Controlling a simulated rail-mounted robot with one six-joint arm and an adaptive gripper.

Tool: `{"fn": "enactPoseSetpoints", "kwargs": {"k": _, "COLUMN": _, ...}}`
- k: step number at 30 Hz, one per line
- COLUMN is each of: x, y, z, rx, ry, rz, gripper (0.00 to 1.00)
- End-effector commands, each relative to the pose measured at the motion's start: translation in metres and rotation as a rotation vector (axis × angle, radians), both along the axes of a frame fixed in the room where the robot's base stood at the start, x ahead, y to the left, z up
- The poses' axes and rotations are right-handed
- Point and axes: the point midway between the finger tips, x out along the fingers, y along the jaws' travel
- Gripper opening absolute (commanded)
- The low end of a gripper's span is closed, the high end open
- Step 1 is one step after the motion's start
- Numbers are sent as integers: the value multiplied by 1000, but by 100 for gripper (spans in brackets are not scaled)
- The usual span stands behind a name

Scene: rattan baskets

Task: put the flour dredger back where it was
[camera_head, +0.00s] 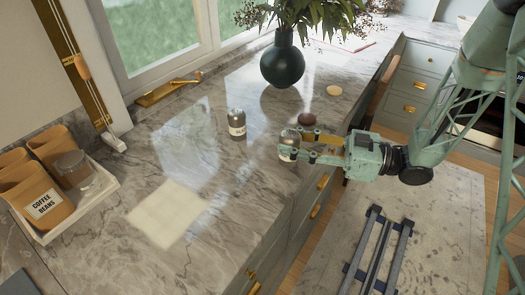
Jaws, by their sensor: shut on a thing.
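My gripper (292,145) is at the counter's right part, its fingers shut around a small dark shaker with a pale label (288,153), which I take to be the flour dredger. The shaker looks upright. I cannot tell whether its base touches the counter. A similar small shaker with a grey top and a pale label (237,124) stands upright on the marble counter (190,255), to the left of my gripper and apart from it. The labels are too small to read.
A dark vase with foliage (283,65) stands behind. A dark red round thing (307,119) and a pale disc (333,91) lie near my gripper. At left, a white tray (95,197) holds tan canisters (45,208) and a glass jar (75,172).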

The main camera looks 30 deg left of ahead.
Motion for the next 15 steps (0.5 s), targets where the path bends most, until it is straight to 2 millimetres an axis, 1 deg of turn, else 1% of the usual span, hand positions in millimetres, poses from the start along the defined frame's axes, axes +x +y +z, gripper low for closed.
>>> {"fn": "enactPoseSetpoints", "kwargs": {"k": 3, "x": -7, "y": 15, "z": -2, "rx": 0, "ry": 0, "rz": 3, "gripper": 20}}
{"fn": "enactPoseSetpoints", "kwargs": {"k": 15, "x": -25, "y": 61, "z": -7, "rx": 0, "ry": 0, "rz": 1, "gripper": 20}}
